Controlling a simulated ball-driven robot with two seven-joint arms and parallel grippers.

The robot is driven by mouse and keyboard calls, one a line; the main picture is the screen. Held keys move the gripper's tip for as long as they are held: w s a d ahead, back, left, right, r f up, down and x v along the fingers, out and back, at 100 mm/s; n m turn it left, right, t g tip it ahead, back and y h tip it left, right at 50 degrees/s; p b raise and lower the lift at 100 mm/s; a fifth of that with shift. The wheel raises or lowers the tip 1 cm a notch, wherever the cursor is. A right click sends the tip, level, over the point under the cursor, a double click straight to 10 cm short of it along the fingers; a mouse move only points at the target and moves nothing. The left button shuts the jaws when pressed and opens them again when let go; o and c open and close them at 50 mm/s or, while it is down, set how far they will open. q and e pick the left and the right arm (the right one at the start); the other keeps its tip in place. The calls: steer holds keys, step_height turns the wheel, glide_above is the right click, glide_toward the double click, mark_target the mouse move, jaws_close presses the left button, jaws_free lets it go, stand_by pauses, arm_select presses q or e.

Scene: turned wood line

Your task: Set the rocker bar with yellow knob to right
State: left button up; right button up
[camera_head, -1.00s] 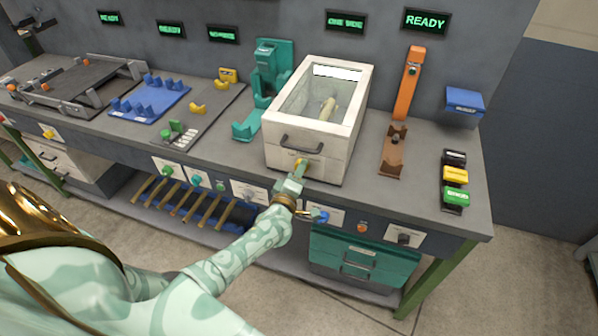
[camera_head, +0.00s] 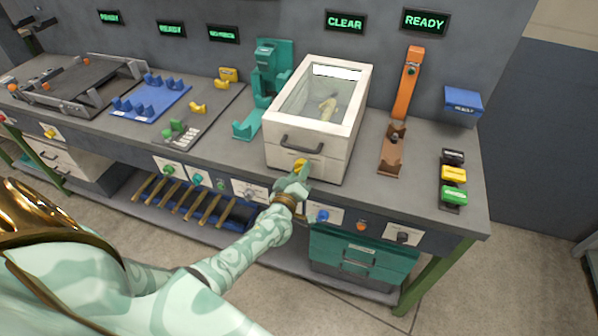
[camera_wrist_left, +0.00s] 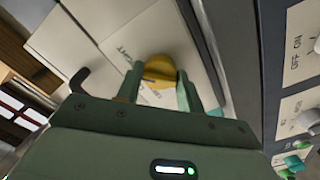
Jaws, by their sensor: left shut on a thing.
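The yellow knob (camera_head: 299,165) of the rocker bar sits on the lower front of the white glass-topped box (camera_head: 281,160). My left gripper (camera_head: 296,174) is at this knob, low on the box front. In the left wrist view the yellow knob (camera_wrist_left: 159,71) lies between the two green fingers (camera_wrist_left: 160,88), which are shut on it. A label plate with partly hidden lettering shows behind the knob. The rest of the bar is mostly hidden by the fingers. My right gripper does not show.
A row of labelled knobs, including a blue one (camera_head: 321,216), runs along the bench front below. A teal press (camera_head: 268,75) stands left of the box, and a brown and orange stand (camera_head: 391,152) right of it. The screen (camera_head: 345,22) above the box reads CLEAR.

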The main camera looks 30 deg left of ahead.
arm_select(q)
steer(key=shift+f+m, duration=0.2)
steer(key=shift+m, duration=0.4)
stand_by(0.3)
steer(key=o, duration=1)
steer(key=shift+r, duration=0.1)
steer(key=shift+s, duration=0.1)
steer(key=p+v, duration=0.2)
steer(key=v, duration=1.4)
steer(key=shift+d+p, duration=0.2)
steer(key=shift+p, duration=0.2)
